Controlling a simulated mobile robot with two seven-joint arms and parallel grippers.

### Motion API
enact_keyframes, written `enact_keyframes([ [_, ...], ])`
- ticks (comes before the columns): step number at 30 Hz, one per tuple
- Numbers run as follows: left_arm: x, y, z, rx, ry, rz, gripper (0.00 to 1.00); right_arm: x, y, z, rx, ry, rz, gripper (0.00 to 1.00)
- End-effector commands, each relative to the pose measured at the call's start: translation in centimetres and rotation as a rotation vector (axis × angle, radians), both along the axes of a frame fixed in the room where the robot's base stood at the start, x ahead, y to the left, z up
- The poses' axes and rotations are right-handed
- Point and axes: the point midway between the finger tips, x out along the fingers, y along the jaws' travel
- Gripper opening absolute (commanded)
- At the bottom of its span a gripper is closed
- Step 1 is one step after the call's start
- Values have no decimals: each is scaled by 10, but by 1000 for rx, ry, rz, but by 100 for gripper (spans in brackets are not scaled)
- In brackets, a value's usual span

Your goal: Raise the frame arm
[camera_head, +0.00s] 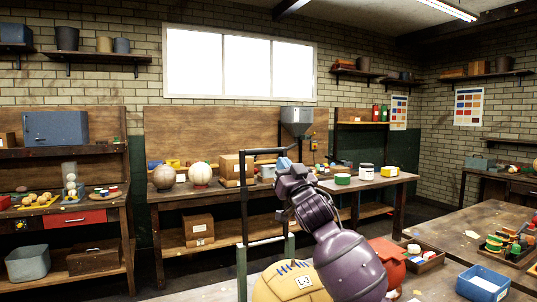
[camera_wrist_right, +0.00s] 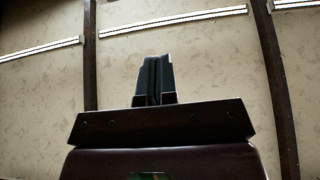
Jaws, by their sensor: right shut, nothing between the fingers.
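A dark frame arm (camera_head: 245,200) stands in the middle of the head view, with an upright bar, a top bar and a lower crossbar. Greenish posts stand below it. My right gripper (camera_head: 283,163) is raised at the frame's top right, its fingers pointing up. I cannot tell whether it touches the frame. In the right wrist view my right gripper (camera_wrist_right: 153,78) is shut and empty against the ceiling; the frame does not show there. A large yellow stitched ball (camera_head: 268,287) with a label sits low by the posts, partly hidden by my purple right arm. My left gripper is not in view.
A workbench (camera_head: 178,194) with balls, boxes and a grey hopper (camera_head: 296,119) stands behind the frame. A table (camera_head: 447,225) with a blue tray (camera_head: 483,286) is at right. A red container (camera_head: 388,256) is beside my arm. Floor shows left of the frame.

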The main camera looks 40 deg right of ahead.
Motion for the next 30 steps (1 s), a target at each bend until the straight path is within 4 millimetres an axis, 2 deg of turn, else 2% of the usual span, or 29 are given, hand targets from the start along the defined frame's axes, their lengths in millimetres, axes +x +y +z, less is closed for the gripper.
enact_keyframes([
  [1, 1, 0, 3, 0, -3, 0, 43, 8, -3, 7, 0, -2, -1, 0],
  [10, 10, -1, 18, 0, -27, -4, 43, 51, -17, 34, 0, -1, -1, 0],
  [15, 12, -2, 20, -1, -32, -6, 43, 71, -23, 24, 3, 2, 0, 0],
  [21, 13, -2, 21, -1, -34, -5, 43, 84, -26, 20, 1, 2, 1, 0],
  [30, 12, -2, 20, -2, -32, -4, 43, 86, -27, 19, 1, 2, 0, 0],
])
